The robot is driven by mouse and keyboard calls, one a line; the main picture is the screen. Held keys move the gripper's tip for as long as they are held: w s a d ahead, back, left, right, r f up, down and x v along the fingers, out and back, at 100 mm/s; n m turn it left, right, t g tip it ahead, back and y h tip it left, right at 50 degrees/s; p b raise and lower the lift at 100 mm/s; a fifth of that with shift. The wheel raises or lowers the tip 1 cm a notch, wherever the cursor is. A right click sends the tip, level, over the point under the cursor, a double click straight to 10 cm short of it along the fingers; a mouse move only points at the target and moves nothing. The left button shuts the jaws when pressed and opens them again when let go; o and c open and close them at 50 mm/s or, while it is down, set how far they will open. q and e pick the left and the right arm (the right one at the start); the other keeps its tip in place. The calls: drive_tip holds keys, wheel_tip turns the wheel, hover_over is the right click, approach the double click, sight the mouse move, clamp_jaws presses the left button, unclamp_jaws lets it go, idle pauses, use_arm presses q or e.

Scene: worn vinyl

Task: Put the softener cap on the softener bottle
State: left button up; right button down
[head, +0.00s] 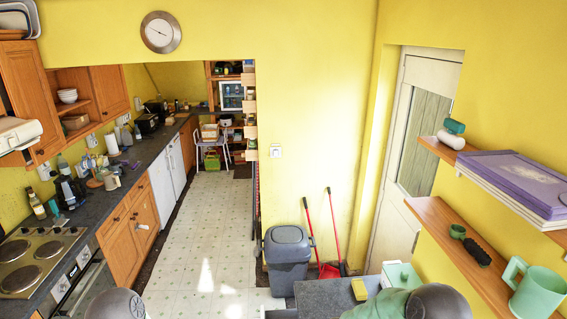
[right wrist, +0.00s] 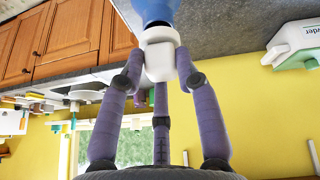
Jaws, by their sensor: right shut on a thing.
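In the right wrist view my right gripper (right wrist: 158,68) has its purple fingers closed around the white softener cap (right wrist: 160,58). A blue object, apparently the softener bottle (right wrist: 155,10), shows directly beyond the cap at the top edge; most of it is cut off. Cap and bottle overlap in this view, and I cannot tell whether they touch or the cap is seated. The head view shows neither of them, and my left gripper is in no view.
A grey counter (head: 320,298) holds a yellow sponge (head: 360,289) and a green-topped white box (head: 400,275). A white and green powder container (right wrist: 292,46) stands at the right of the wrist view. Wooden shelves (head: 450,240) line the right wall. A grey bin (head: 287,250) stands behind the counter.

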drive_tip(key=shift+f, duration=0.55)
idle(0.7)
drive_tip(key=c, duration=0.8)
unclamp_jaws()
drive_tip(key=shift+r, duration=0.15)
drive_tip(key=v, duration=0.7)
drive_tip(key=shift+a+r, duration=0.25)
drive_tip(key=shift+r, duration=0.05)
idle(1.0)
idle(0.3)
